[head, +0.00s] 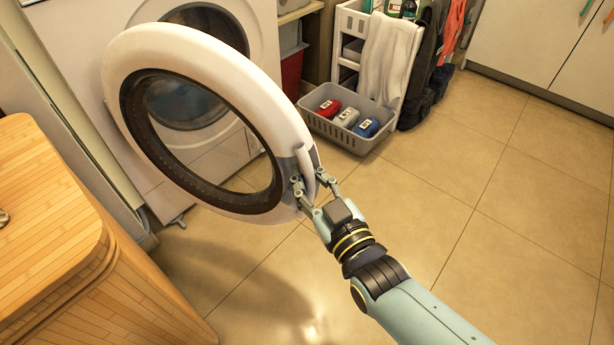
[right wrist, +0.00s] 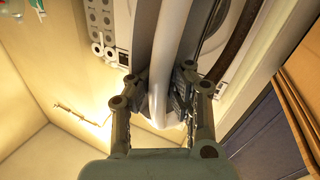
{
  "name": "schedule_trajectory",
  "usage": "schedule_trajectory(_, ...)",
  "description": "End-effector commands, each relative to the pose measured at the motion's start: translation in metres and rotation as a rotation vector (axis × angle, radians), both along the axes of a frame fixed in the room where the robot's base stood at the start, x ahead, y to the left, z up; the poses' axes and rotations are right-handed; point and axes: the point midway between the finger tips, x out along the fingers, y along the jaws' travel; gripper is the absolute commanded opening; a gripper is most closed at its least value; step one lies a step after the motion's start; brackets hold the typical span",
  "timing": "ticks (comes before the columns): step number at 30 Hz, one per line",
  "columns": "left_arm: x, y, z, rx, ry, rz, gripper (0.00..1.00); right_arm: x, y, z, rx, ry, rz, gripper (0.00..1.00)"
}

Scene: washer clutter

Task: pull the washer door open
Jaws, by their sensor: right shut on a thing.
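The washer door (head: 228,72) is a round white ring with a dark inner rim and a see-through middle. It stands swung out from the front of the white washer (head: 250,25), and part of the drum opening shows behind it. My right gripper (head: 308,184) is shut on the door's edge at its lower right, by the handle. In the right wrist view the white door edge (right wrist: 170,60) runs down between the two fingers (right wrist: 158,98). My left gripper is in neither view.
A wooden cabinet (head: 50,215) stands at the lower left, near the door. A grey basket (head: 345,128) with red, white and blue items sits on the floor beside a white rack (head: 352,22) with hanging cloths. The tiled floor (head: 500,200) at the right is clear.

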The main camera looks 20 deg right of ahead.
Motion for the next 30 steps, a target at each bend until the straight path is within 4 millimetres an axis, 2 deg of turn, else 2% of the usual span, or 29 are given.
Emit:
schedule_trajectory(1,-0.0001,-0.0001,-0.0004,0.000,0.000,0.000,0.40,-0.0059,-0.0022,-0.0066,-0.007,0.015,0.001,0.00)
schedule_trajectory(4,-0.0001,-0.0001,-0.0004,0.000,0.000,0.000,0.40,-0.0060,-0.0023,-0.0068,-0.007,0.016,0.001,0.00)
schedule_trajectory(6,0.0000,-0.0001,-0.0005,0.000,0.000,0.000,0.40,-0.0060,-0.0025,-0.0070,-0.007,0.016,0.001,0.14)
schedule_trajectory(13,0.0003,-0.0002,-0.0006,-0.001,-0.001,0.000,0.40,-0.0048,-0.0021,-0.0057,-0.005,0.013,0.001,0.42)
schedule_trajectory(26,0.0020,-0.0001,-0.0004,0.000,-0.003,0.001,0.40,-0.0025,-0.0010,-0.0025,-0.001,0.006,0.000,0.42)
schedule_trajectory(30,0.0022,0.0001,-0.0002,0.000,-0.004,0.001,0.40,-0.0114,-0.0015,-0.0029,-0.001,0.007,0.000,0.42)
